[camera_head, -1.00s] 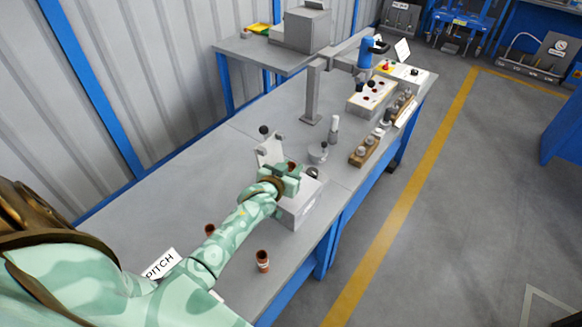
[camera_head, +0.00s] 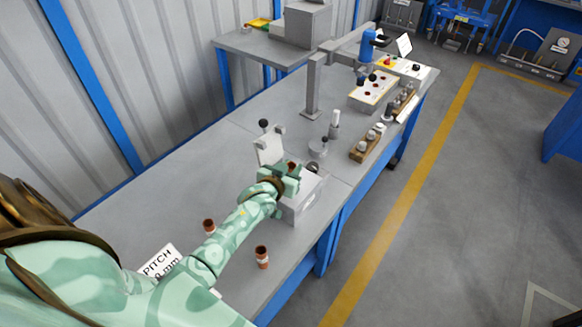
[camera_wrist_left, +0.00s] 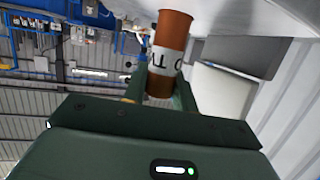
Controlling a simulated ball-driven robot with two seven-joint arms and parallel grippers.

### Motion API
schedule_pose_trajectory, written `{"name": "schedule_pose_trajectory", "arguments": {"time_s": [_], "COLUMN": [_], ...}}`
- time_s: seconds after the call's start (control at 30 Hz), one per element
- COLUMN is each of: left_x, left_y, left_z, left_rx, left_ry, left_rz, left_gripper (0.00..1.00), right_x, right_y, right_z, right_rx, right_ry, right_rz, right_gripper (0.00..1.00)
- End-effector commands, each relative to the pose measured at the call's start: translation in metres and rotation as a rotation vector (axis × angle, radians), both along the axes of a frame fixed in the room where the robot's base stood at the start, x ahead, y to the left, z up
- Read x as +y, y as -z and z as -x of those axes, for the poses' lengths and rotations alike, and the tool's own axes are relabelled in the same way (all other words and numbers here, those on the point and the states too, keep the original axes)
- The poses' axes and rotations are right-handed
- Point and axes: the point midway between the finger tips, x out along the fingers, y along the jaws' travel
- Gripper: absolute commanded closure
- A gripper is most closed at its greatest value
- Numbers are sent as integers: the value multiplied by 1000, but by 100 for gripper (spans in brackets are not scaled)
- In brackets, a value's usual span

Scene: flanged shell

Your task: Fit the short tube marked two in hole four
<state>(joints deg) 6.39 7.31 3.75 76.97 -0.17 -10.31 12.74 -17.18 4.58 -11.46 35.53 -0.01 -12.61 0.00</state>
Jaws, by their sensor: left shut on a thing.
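My left gripper (camera_head: 290,180) is shut on a short copper-brown tube (camera_head: 292,166). In the left wrist view the tube (camera_wrist_left: 170,35) stands up from between the fingers (camera_wrist_left: 160,88), with a white band bearing dark letters, partly hidden. The gripper is at the grey block (camera_head: 298,208) near the table's front edge and covers part of it. A dark round opening (camera_head: 313,167) shows on the block's top, right of the gripper. I cannot tell from here which hole is four, or whether the tube touches the block. My right gripper is not in view.
Two more brown tubes stand on the table, one farther back (camera_head: 209,226) and one near the front (camera_head: 262,258). A pitch card (camera_head: 161,262) lies by my arm. An upright grey plate (camera_head: 269,146), a post (camera_head: 313,88) and a wooden rack (camera_head: 366,146) stand beyond. The left tabletop is clear.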

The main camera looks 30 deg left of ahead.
Motion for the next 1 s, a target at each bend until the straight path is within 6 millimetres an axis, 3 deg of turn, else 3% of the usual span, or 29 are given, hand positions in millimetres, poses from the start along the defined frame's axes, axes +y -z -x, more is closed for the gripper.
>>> {"name": "schedule_pose_trajectory", "arguments": {"time_s": [1.0], "left_x": [0], "left_y": [26], "left_z": [0], "left_rx": [-1], "left_ry": [0], "left_rz": [1], "left_gripper": [100], "right_x": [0], "right_y": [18], "right_z": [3], "right_rx": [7], "right_ry": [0], "right_rz": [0], "right_gripper": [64]}}
